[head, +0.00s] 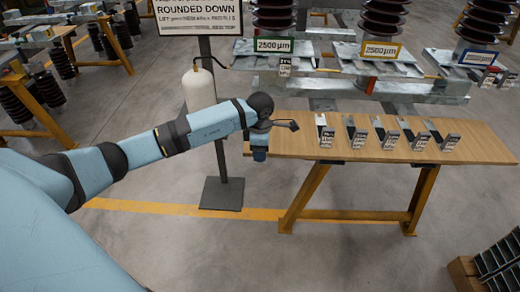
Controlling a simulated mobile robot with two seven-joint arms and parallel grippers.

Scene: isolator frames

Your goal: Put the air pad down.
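My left arm reaches in from the left, and its end is at the left end of the wooden table. My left gripper (288,125) is a small dark shape pointing right, above the tabletop. It is too small to tell whether its fingers are open or shut, or whether they hold something. I cannot make out an air pad for certain. Several small metal angled pieces with printed labels (390,140) stand in a row on the table, to the right of the gripper and apart from it. My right gripper is out of view.
The wooden table (480,145) has yellow legs and clear top at its right end. A sign on a dark post (208,60) and a white cylinder (198,92) stand behind my arm. Metal beams bearing dark ribbed insulators (385,22) are behind the table. A crate (465,275) is at lower right.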

